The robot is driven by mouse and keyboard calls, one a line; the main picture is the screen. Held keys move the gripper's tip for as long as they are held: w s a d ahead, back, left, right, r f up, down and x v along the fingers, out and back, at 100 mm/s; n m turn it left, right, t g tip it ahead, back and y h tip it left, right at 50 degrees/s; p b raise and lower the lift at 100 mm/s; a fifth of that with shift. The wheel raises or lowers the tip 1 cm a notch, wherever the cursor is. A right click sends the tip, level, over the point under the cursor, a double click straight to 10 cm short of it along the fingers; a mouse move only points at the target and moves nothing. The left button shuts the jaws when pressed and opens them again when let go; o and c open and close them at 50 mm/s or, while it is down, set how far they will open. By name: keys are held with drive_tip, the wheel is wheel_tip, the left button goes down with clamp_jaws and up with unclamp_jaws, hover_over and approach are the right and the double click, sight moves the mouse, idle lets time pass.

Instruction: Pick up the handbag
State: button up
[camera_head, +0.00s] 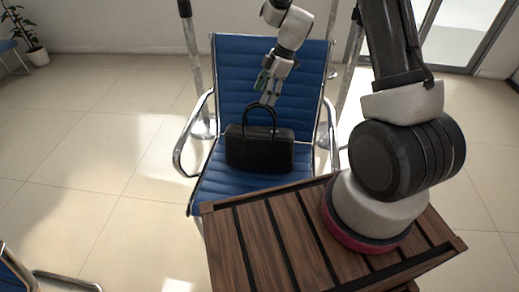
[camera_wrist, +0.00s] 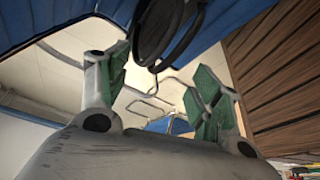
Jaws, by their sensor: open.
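The black handbag (camera_head: 260,151) stands upright on the seat of a blue chair, with its handle arched up. My gripper (camera_head: 268,97) is just above the handle, in front of the chair's backrest. In the wrist view my gripper (camera_wrist: 160,68) has its two green-padded fingers spread apart with nothing held between them. The dark handle and part of the handbag (camera_wrist: 152,30) show at the top of that view, past the fingertips. I cannot tell the exact gap between fingertips and handle. Most of the bag's body is out of the wrist view.
The blue chair (camera_head: 240,185) has metal armrests on both sides of the bag. A slatted wooden table (camera_head: 240,245) stands close in front of the seat, with my arm's base on it. Metal posts (camera_head: 192,60) stand behind the chair. The floor at left is mostly clear.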

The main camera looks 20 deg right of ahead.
sight(261, 105)
drive_tip(key=x, duration=0.4)
drive_tip(key=shift+s+f, duration=0.15)
drive_tip(key=shift+f, duration=0.15)
clamp_jaws()
drive_tip(key=shift+s, duration=0.1)
